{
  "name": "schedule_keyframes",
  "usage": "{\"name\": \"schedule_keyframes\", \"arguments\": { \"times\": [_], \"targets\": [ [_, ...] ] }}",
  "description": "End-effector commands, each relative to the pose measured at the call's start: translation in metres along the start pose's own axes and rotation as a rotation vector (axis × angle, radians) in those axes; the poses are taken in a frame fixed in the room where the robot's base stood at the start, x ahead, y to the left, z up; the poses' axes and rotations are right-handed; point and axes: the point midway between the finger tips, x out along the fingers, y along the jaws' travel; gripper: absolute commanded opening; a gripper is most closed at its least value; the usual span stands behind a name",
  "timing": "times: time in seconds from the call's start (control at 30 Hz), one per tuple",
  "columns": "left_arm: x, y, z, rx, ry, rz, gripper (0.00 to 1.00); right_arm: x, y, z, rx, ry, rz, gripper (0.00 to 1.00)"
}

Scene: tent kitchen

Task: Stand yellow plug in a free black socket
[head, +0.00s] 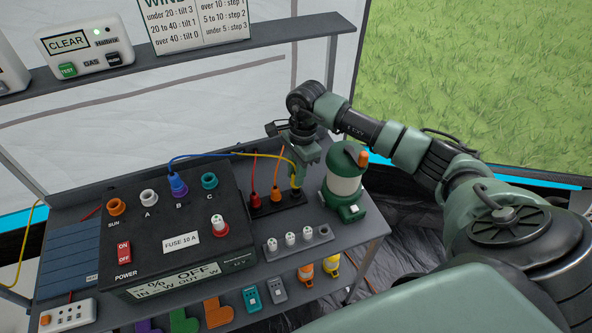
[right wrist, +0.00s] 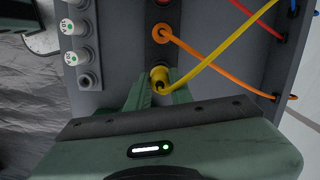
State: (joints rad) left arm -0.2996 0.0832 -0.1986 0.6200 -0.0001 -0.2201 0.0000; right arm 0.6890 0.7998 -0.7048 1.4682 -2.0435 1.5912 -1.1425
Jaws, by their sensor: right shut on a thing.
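The yellow plug (head: 294,183) is between the fingers of my right gripper (head: 304,165), over the right end of the black socket strip (head: 262,211). In the right wrist view the yellow plug (right wrist: 160,75) is between the fingertips of the right gripper (right wrist: 160,92), in line with the strip; its yellow cable runs off to the upper right. Whether its tip is inside a socket is hidden. A red plug (head: 254,199) and an orange plug (head: 275,195) stand in the strip to its left. My left gripper is out of view.
A green lantern (head: 345,180) stands close right of the gripper. The black power box (head: 190,230) with coloured sockets is at left. A grey fuse holder (head: 322,236) lies in front of the strip. A shelf (head: 200,55) runs along the back.

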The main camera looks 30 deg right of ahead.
Motion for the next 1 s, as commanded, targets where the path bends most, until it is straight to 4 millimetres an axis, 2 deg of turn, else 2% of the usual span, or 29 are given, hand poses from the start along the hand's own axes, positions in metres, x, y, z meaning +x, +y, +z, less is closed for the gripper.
{"name": "schedule_keyframes", "arguments": {
  "times": [0.27, 1.0],
  "targets": [
    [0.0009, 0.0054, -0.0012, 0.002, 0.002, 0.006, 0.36, 0.0019, -0.0001, -0.0004, 0.001, 0.0, 0.0, 0.0],
    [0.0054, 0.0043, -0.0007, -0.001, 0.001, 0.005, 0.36, 0.0017, -0.0001, -0.0005, 0.001, 0.0, 0.0, 0.0]
  ]
}}
